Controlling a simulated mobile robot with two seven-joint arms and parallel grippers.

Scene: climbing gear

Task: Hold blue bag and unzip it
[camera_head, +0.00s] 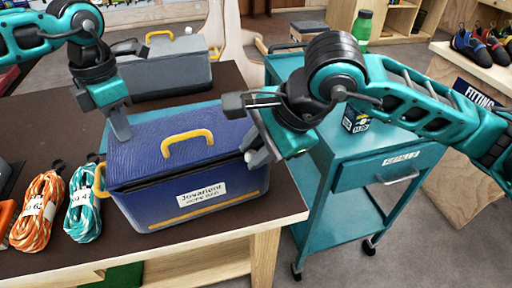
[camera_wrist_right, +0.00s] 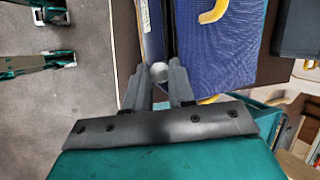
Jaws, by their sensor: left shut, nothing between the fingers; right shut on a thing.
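The blue bag (camera_head: 222,180) stands upright on the dark table, with a yellow handle on its lid and a white label on its front. Its top also shows in the right wrist view (camera_wrist_right: 215,50). My right gripper (camera_head: 258,158) is at the bag's right end, shut on a small pale round knob (camera_wrist_right: 160,72), which looks like the zipper pull, at the bag's edge. My left gripper (camera_head: 123,132) is shut and empty, pointing down over the back left part of the bag's top. I cannot tell whether it touches the bag.
A grey bag (camera_head: 175,65) with yellow handles stands behind the blue one. An orange rope coil (camera_head: 38,212) and a teal rope coil (camera_head: 85,205) lie to the left. A teal cart (camera_head: 350,205) with a green bottle (camera_head: 362,26) stands close to the table's right edge.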

